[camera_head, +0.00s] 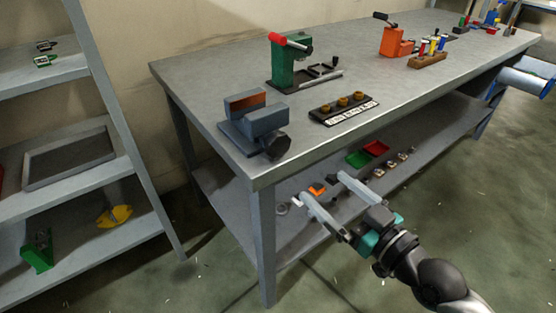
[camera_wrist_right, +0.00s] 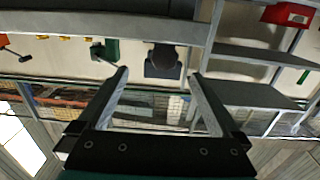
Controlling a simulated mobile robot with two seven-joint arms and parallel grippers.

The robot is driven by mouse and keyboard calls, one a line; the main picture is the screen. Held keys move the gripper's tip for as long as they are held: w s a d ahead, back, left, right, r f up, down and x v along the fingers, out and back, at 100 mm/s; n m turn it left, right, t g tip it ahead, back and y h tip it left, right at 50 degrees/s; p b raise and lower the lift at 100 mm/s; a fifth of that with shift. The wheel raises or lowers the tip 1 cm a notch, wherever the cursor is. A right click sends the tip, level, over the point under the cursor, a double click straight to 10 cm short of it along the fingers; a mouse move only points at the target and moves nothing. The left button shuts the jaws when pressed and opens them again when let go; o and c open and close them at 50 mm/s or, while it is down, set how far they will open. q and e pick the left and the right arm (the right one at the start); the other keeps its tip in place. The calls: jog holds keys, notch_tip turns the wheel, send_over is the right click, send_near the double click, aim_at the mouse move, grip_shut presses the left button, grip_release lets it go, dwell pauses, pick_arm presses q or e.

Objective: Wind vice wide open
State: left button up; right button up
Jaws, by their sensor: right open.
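The blue-grey vice (camera_head: 238,133) sits on the near left corner of the grey workbench. Its jaws stand apart, with a reddish-brown face showing on the rear jaw. A dark knob or handle (camera_head: 277,147) is at its front end, by the bench edge. My right gripper (camera_head: 322,185) is open and empty, in front of the bench and lower right of the vice, not touching it. In the right wrist view, which looks upside down, the dark vice end (camera_wrist_right: 163,60) appears beyond and between the open fingers (camera_wrist_right: 159,75). My left gripper is not in view.
On the workbench (camera_head: 200,80), a green press (camera_head: 283,62) stands behind the vice and a block with brass-coloured pieces (camera_head: 343,107) lies to its right. An orange machine (camera_head: 396,41) is farther along. A shelf rack (camera_head: 75,178) stands left. The lower bench shelf holds red and green bins (camera_head: 375,148).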

aim_at(281, 149)
jog(key=x, duration=0.4)
jog(key=b+x, duration=0.1)
jog(key=x, duration=0.4)
jog(key=r+b+x, duration=0.1)
jog(key=x, duration=0.3)
jog(key=shift+a+r, duration=0.1)
jog(key=shift+a, duration=0.5)
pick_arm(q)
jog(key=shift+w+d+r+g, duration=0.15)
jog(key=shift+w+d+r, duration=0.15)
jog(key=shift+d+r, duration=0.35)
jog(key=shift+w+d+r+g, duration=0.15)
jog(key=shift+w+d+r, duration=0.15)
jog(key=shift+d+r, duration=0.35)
pick_arm(e)
jog(key=shift+w+a, duration=0.45)
jog(key=shift+w, duration=0.1)
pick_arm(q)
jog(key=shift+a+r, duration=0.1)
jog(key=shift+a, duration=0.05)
pick_arm(e)
jog(key=c, duration=1.3)
jog(key=shift+n, duration=0.5)
